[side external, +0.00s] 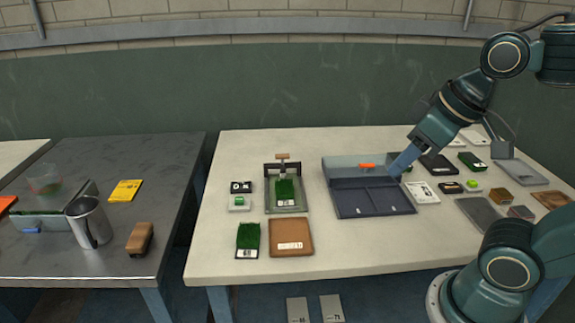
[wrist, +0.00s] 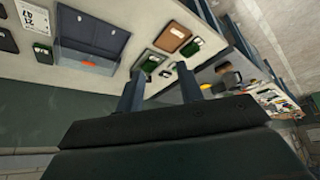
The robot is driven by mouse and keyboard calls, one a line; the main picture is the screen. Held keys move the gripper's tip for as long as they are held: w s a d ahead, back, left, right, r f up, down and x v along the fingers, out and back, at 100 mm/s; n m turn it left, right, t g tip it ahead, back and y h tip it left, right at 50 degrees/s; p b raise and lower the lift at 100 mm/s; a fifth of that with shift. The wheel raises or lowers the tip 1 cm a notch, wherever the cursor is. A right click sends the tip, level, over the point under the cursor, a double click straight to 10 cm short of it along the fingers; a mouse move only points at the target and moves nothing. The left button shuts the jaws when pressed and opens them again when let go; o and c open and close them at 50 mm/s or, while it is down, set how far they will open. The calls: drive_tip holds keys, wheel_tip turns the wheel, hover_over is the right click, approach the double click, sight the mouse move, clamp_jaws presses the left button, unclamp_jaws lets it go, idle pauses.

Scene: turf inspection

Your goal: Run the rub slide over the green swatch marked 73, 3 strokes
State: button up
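The rub slide (side external: 283,167), a dark frame with a wooden handle, stands at the back of a grey tray (side external: 300,208). A green swatch (side external: 285,189) with a white label lies in that tray, in front of the slide. A second labelled green swatch (side external: 248,235) lies at the table's front left. Both swatches also show in the wrist view, the tray one (wrist: 150,64) and the front one (wrist: 190,48). The label numbers are too small to read. My gripper (wrist: 162,92) is open and empty, its fingers apart. In the side view it is over the divided box's right end, right of the slide.
The dark divided box (side external: 372,197) with an orange item stands between my gripper and the slide. A brown tray (side external: 290,237) is beside the front swatch. Several small samples and cards crowd the right. A metal mug (side external: 88,222) and brush (side external: 140,238) stand on the left table.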

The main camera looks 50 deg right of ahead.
drive_tip(key=w+d+r+n+g, duration=0.1)
drive_tip(key=w+r, duration=0.1)
drive_tip(key=w, duration=0.3)
drive_tip(key=w+d+r+n, duration=0.1)
drive_tip(key=w+d+r, duration=0.15)
drive_tip(key=w, duration=0.35)
drive_tip(key=n+g+h, duration=0.2)
drive_tip(key=n+g, duration=0.1)
drive_tip(key=n, duration=0.4)
hover_over(283, 155)
drive_tip(key=s+a, duration=0.2)
drive_tip(key=s+a+f+x, duration=0.1)
drive_tip(key=a+x, duration=0.1)
drive_tip(key=x, duration=0.8)
drive_tip(key=shift+s+d+r, duration=0.1)
drive_tip(key=shift+d, duration=0.05)
drive_tip(key=x, duration=1.4)
drive_tip(key=shift+a, duration=0.35)
drive_tip(key=shift+c, duration=0.3)
clamp_jaws()
